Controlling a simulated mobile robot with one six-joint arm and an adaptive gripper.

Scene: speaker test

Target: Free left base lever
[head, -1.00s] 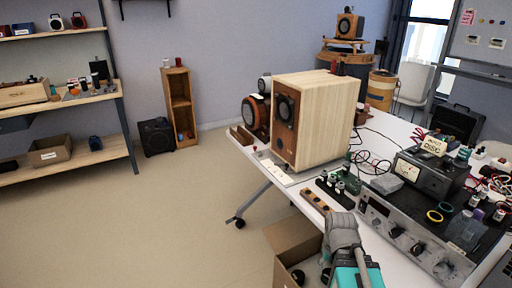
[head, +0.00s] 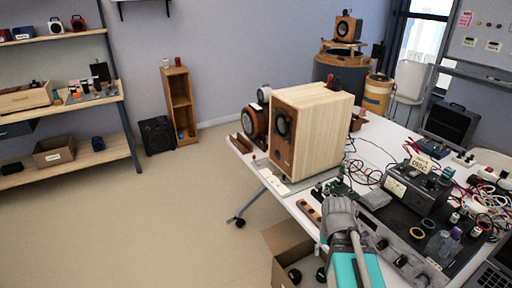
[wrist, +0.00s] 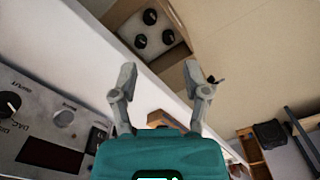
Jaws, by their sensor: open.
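A light wood speaker box (head: 325,130) with a darker front stands upright on the white table (head: 385,150). A pale plate shows at the foot of its front. A tiny red-tipped piece (head: 254,157) shows at the left of this foot; I cannot tell whether it is the left base lever. My arm's grey end is over the table's front edge, to the right of and nearer than the speaker. In the wrist view my gripper (wrist: 162,88) is open and empty, with its two grey fingers apart. The speaker's base is not clear in that view.
A black meter box (head: 410,188), a control unit and cables crowd the table's right side. An open cardboard box (head: 283,243) is below the front edge and also shows in the wrist view (wrist: 170,55). The floor at left is clear.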

